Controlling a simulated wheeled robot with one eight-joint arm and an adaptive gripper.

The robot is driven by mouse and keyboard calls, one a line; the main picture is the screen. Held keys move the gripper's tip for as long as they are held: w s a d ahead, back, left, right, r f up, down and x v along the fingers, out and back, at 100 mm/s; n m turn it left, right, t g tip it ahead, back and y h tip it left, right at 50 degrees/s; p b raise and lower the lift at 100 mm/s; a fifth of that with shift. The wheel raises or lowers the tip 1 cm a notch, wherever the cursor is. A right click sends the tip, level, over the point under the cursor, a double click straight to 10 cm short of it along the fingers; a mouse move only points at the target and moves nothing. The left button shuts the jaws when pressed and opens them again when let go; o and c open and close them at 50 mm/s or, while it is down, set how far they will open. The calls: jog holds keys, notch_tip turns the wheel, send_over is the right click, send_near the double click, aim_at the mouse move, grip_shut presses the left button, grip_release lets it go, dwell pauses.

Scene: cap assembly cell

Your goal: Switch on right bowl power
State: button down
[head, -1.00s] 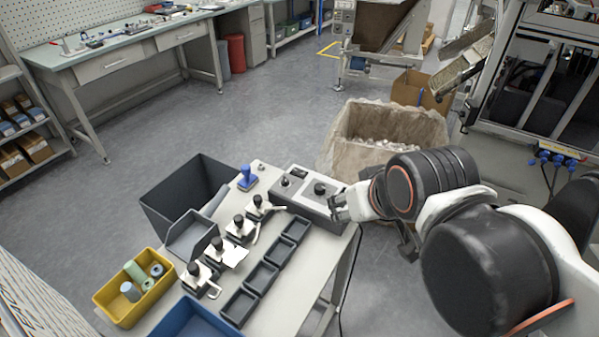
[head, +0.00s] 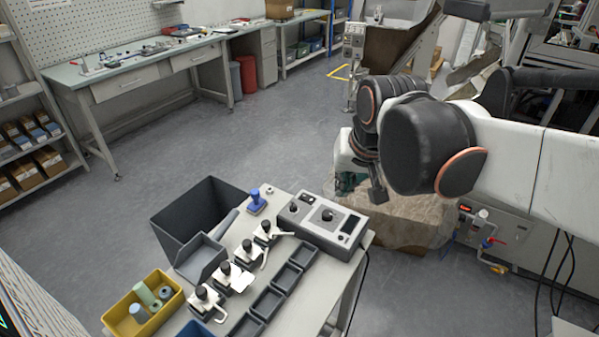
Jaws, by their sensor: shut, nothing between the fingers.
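A grey control box (head: 322,226) with dark knobs and a small dark display stands at the far right end of the small table. Another panel with buttons (head: 353,40) is on a machine stand at the back. I cannot tell which control is the right bowl power switch, nor its setting. My gripper (head: 346,183) is beyond and above the control box, in front of the large bin, apart from the box. It is shut and empty; its fingers are small and partly hidden by my wrist.
The small table holds black trays (head: 268,302), several toggle clamps (head: 238,277), a blue stamp-like piece (head: 257,201) and a yellow bin (head: 144,306). A large lined bin (head: 412,218) stands behind. A valve panel (head: 492,222) is at right. The floor at left is clear.

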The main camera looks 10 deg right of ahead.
jog(key=w+m+g+p, duration=0.2)
jog(key=w+m+p, duration=0.1)
jog(key=w, duration=1)
jog(key=m+g+p, duration=0.2)
jog(key=m, duration=0.1)
send_over(305, 194)
jog(key=d, duration=0.2)
notch_tip(305, 194, down, 9)
jog(key=shift+s+a+r+y, duration=0.1)
jog(key=shift+s+y, duration=0.3)
jog(key=f+b, duration=0.1)
jog(key=f, duration=0.3)
jog(key=f+b, duration=0.2)
jog(key=f, duration=0.3)
jog(key=w+a+f+b, duration=0.1)
jog(key=f, duration=0.3)
jog(key=shift+w+a+f, duration=0.1)
jog(key=shift+f, duration=0.3)
